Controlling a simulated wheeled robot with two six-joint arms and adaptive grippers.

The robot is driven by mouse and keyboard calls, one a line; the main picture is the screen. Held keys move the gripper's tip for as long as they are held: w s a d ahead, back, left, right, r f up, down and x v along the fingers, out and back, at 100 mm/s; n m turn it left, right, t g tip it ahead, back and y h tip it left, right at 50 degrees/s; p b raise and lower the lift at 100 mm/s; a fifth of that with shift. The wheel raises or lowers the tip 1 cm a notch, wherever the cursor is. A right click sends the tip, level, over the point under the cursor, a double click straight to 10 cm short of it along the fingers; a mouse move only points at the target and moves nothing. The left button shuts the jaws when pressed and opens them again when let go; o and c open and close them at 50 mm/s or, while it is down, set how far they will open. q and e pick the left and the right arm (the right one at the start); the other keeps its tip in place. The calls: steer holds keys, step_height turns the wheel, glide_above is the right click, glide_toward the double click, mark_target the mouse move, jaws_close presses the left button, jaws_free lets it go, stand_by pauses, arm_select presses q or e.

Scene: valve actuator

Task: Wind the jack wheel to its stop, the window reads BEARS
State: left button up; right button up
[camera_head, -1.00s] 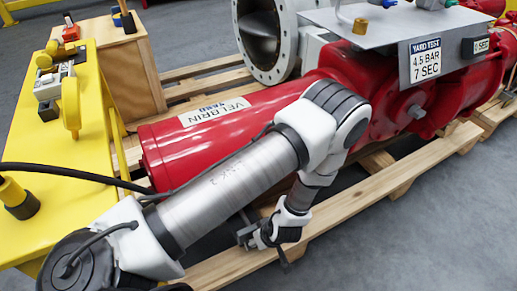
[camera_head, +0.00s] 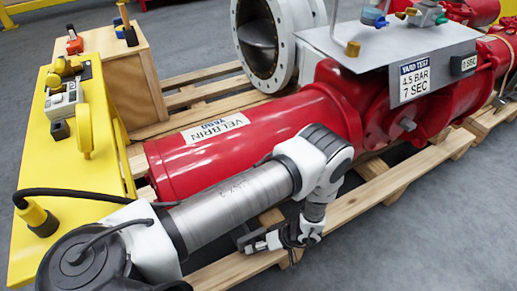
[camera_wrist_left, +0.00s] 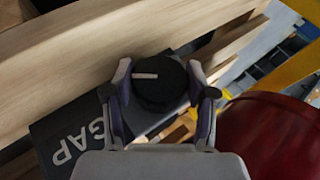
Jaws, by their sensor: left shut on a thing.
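The jack wheel (camera_wrist_left: 160,84) is a dark round knob with a white line across its top, seen in the left wrist view. It sits by a dark plate (camera_wrist_left: 70,143) lettered GAP. My left gripper (camera_wrist_left: 160,92) has a finger on each side of the wheel and is shut on it. In the head view the left gripper (camera_head: 268,242) is low beside the pallet's near board, with the wheel mostly hidden there. I see no window reading BEARS in either view. My right gripper is not in view.
The red actuator cylinder (camera_head: 240,145) lies behind my left arm on a wooden pallet (camera_head: 345,208). A yellow bench (camera_head: 60,170) stands at left, with a wooden box (camera_head: 130,75) behind it. A grey panel (camera_head: 400,45) is above the actuator. Grey floor is free at lower right.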

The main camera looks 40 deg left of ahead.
arm_select(q)
steer(key=shift+w, duration=0.15)
steer(key=o, duration=1.2)
steer(key=v, duration=1.2)
